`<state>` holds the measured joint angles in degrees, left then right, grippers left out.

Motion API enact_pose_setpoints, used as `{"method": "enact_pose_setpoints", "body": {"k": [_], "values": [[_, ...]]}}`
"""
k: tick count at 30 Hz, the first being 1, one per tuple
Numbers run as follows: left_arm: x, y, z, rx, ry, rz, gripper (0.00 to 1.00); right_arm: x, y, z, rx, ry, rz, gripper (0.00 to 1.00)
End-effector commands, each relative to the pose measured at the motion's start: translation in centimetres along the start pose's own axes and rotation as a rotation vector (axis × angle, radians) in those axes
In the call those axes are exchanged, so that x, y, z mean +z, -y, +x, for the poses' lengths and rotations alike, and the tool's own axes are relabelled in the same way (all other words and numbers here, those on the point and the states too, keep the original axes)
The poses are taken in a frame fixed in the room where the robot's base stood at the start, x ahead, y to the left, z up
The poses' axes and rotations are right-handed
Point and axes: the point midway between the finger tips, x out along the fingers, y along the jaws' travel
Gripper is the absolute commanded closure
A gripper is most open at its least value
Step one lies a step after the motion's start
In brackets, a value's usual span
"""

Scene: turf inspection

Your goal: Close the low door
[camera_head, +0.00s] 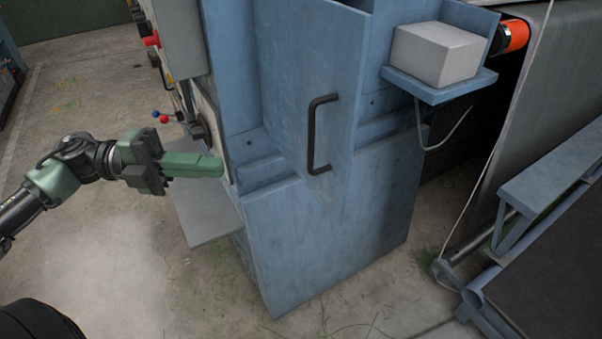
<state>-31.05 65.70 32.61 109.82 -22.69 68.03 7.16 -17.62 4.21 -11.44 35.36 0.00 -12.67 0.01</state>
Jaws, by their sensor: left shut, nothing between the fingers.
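The low door looks to be the blue panel (300,75) with a black bar handle (313,135), on the blue machine cabinet (325,245). The panel seems to stand out at an angle from the cabinet, with a ledge beside its lower left edge; how far it is open is hard to tell. My left gripper (221,167) comes in from the left, its green fingers shut and empty. In the picture its tips lie left of the handle, by the cabinet's left edge; whether they touch it cannot be told. My right gripper is not in view.
A grey plate (206,220) sticks out below my left gripper. Levers with red and blue knobs (160,117) are behind it. A pale block (438,53) sits on a blue shelf (440,88) right of the door. A blue frame (545,185) stands at right. Concrete floor (120,260) is open at lower left.

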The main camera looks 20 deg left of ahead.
Motion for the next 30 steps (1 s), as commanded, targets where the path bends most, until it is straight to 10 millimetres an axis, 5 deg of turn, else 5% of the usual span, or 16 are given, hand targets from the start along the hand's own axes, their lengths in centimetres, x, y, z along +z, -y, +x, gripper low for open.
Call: {"method": "enact_pose_setpoints", "body": {"k": [15, 30], "values": [[-0.1, 0.2, 7.9, 0.000, -0.003, 0.005, 1.00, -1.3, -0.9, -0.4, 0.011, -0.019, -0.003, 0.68], [1.5, 0.3, 11.3, -0.004, 0.000, 0.004, 1.00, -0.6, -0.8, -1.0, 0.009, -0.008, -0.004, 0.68]]}}
